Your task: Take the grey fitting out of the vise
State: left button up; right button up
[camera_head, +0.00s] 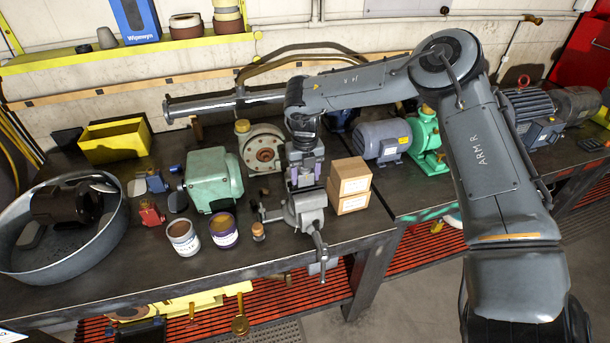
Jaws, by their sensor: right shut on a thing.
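The grey vise (306,211) stands at the front edge of the bench, with its handle hanging over the edge. My right gripper (304,181) points down directly above the vise jaws. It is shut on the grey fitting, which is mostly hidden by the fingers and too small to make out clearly. I cannot tell whether the fitting still touches the vise jaws. My left gripper is not in view.
Two cardboard boxes (350,185) are stacked right of the vise. A round pan (55,263) is far left.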

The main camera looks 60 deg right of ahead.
jog(key=shift+r+p, duration=1.85)
jog(key=shift+r, duration=1.15)
jog(key=shift+r+p, duration=0.95)
jog(key=shift+r, duration=0.5)
